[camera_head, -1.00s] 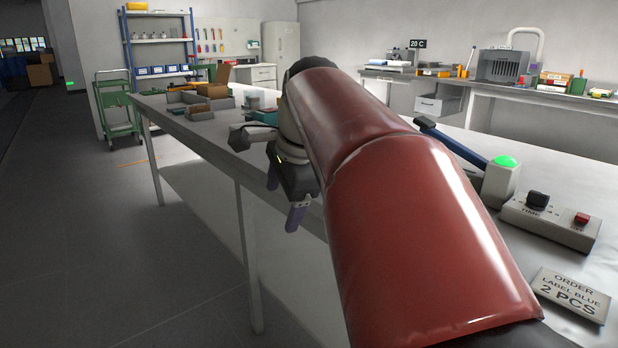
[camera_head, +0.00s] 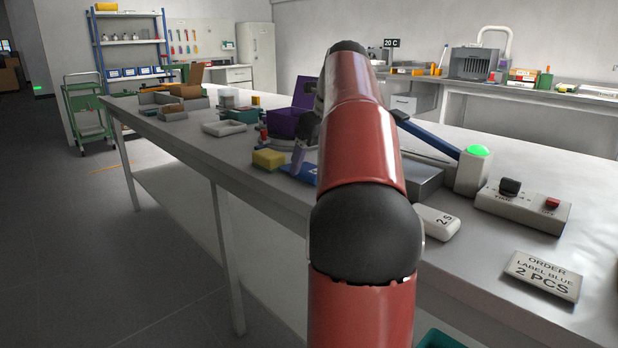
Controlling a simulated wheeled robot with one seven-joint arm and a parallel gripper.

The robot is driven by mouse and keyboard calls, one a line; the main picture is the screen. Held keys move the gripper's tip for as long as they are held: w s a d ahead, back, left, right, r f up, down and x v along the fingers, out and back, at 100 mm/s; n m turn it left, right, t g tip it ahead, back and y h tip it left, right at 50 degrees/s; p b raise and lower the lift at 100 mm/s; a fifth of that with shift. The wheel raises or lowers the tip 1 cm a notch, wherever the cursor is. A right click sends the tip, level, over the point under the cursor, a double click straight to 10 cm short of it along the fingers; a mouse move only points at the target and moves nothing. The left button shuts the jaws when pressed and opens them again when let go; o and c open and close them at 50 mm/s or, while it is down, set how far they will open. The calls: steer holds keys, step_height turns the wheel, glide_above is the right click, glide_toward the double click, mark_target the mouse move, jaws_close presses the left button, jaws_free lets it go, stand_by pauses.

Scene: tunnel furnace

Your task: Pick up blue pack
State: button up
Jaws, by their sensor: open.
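A flat blue pack (camera_head: 299,172) with a bit of white marking lies on the long table, left of my red arm. Its right part is hidden behind the arm. My gripper (camera_head: 298,160) is mostly hidden behind the arm; one purple-grey finger shows, pointing down in front of the pack in this view. It is open, and I see nothing held in it. I cannot tell how high the finger is above the pack.
A yellow block (camera_head: 268,159) lies just left of the pack. An open purple box (camera_head: 284,124) stands behind. A grey press with a blue lever (camera_head: 428,137), a switch box (camera_head: 522,208) and an order sign (camera_head: 543,276) are at right.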

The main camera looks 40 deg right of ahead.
steer(key=shift+x, duration=0.95)
steer(key=shift+f, duration=0.25)
steer(key=c, duration=1.1)
steer(key=shift+r, duration=0.1)
